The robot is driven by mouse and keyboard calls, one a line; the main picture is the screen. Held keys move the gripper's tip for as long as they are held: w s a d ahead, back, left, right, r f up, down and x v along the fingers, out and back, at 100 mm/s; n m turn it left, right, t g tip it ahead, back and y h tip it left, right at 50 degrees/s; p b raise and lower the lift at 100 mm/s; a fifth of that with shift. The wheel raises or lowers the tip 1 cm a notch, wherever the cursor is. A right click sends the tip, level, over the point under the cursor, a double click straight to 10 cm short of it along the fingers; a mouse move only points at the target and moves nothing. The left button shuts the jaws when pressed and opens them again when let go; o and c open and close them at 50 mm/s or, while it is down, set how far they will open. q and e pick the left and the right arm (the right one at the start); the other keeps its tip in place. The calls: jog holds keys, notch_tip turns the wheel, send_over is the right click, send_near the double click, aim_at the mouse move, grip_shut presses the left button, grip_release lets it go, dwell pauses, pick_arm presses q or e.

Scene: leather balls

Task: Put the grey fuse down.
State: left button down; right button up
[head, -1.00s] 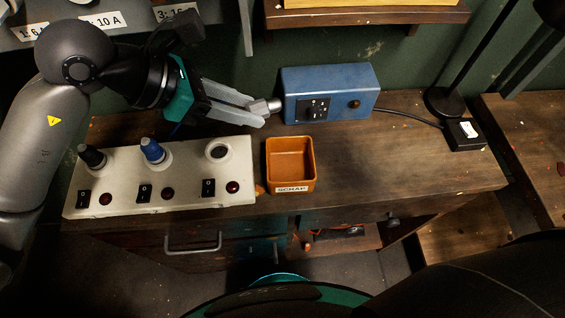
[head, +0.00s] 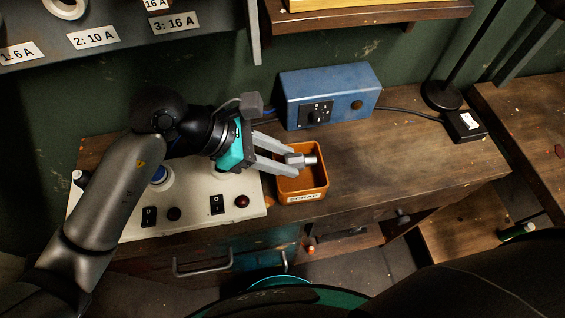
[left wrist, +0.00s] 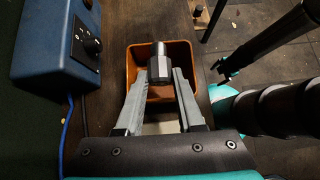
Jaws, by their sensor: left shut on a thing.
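The grey fuse (head: 301,160) is held between the fingertips of my left gripper (head: 288,164). It is over the orange box labelled SCRAP (head: 308,189). In the left wrist view the fuse (left wrist: 159,62) shows a hexagonal body with a round end, above the orange box (left wrist: 187,53). My left gripper (left wrist: 155,84) is shut on it there, with a finger on each side. The head view does not clearly show how far the fuse is above the box's floor. My right gripper is not seen in the head view.
The white fuse panel (head: 197,218) stands left of the box, partly hidden by my left arm. A blue tester box (head: 330,92) stands behind, with a cable to a small black box (head: 464,125). The bench right of the orange box is clear.

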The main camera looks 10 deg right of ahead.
pick_arm(q)
notch_tip(320, 180, down, 2)
jog(key=shift+f, duration=0.25)
